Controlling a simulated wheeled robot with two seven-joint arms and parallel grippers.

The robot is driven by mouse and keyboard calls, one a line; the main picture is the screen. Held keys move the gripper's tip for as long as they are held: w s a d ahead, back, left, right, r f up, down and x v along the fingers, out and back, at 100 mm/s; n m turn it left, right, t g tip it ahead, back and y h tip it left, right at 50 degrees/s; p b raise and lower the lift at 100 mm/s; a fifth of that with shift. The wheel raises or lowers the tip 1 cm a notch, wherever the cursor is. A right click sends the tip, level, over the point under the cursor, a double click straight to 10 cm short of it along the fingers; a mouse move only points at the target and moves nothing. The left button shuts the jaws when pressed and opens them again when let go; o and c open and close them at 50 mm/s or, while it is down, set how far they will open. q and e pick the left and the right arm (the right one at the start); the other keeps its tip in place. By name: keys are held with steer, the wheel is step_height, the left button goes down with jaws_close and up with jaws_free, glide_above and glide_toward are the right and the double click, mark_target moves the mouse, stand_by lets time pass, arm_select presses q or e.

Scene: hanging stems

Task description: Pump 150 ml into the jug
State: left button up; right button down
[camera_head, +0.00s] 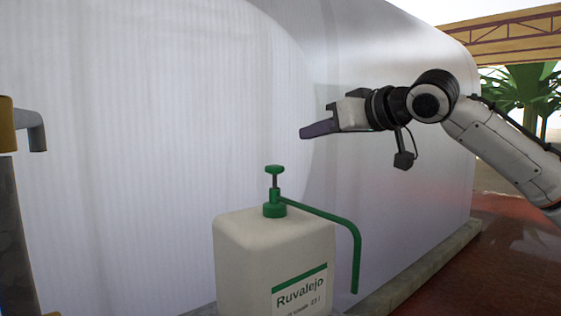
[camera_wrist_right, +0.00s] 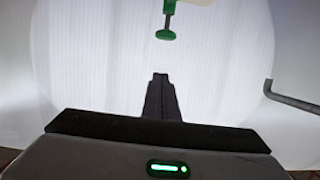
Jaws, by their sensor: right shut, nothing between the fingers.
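A white canister (camera_head: 262,250) with a green stripe and the label "Ruvalejo" stands in the lower middle of the head view. Its green pump has a round knob (camera_head: 274,170) raised on a short stem and a spout (camera_head: 356,245) bending down at the right. My right gripper (camera_head: 318,129) is shut and empty, above and to the right of the knob, apart from it. In the right wrist view the shut fingers (camera_wrist_right: 160,85) point toward the green knob (camera_wrist_right: 166,34), which appears upside down. The jug and my left gripper are not in view.
A pale translucent wall (camera_head: 150,130) rises behind the canister, with a low curb (camera_head: 420,270) along its foot. A grey bent spout (camera_head: 35,128) on a yellowish fitting stands at the left edge. Reddish wet-looking floor (camera_head: 500,260) lies at the right.

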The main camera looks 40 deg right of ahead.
mark_target(275, 177)
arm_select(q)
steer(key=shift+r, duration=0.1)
